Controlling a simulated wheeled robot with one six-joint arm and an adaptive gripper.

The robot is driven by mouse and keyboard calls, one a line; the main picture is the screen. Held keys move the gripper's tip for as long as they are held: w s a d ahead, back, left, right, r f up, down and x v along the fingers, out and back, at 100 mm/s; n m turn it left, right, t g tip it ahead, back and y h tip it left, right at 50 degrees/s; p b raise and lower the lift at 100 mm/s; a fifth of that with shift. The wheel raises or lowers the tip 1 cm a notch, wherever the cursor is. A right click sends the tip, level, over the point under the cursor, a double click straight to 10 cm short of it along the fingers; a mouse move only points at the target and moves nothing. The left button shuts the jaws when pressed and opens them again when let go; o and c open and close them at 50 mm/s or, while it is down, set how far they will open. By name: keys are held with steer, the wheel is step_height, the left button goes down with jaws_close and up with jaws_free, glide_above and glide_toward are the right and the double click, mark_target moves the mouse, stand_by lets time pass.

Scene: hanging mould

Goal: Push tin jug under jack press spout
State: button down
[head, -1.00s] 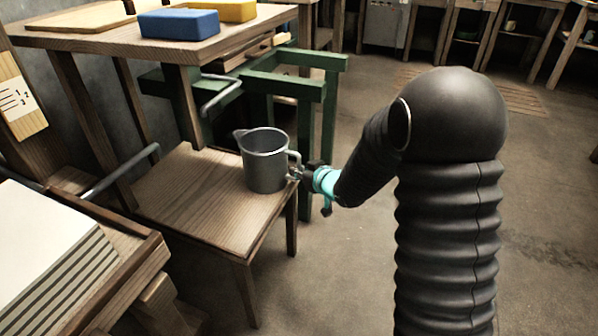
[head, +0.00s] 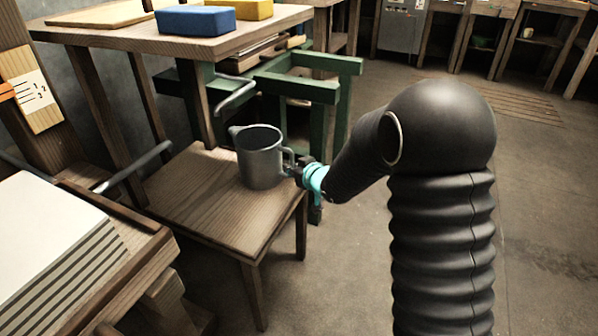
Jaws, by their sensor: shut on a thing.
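The grey tin jug (head: 260,158) stands upright on a low wooden stool (head: 205,205), near its right side. Its pouring lip points left and its handle faces right, toward my arm. My gripper (head: 296,172) is at the jug's handle and shut on it; the fingers are small and partly hidden by the handle and the turquoise wrist. A grey metal bar (head: 235,98) juts out above and behind the jug under the upper table. Another grey bar (head: 135,167) is at the left of the stool. I cannot tell which of them is the press spout.
A higher wooden table (head: 130,36) with blue (head: 195,20) and yellow (head: 245,9) blocks overhangs behind the stool. A green frame (head: 310,88) stands behind the jug. A stack of pale sheets (head: 45,235) lies at front left. Floor at right is clear.

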steer(key=shift+w+a+b, duration=0.45)
steer(key=shift+w+a, duration=0.25)
steer(key=shift+a, duration=1.4)
steer(key=shift+w+a+b, duration=0.45)
steer(key=shift+w+a, duration=0.3)
steer(key=shift+a, duration=1.3)
steer(key=shift+w+a+b, duration=0.45)
steer(key=shift+w+a, duration=0.25)
steer(key=shift+a, duration=1.4)
steer(key=c, duration=1.1)
jaws_free()
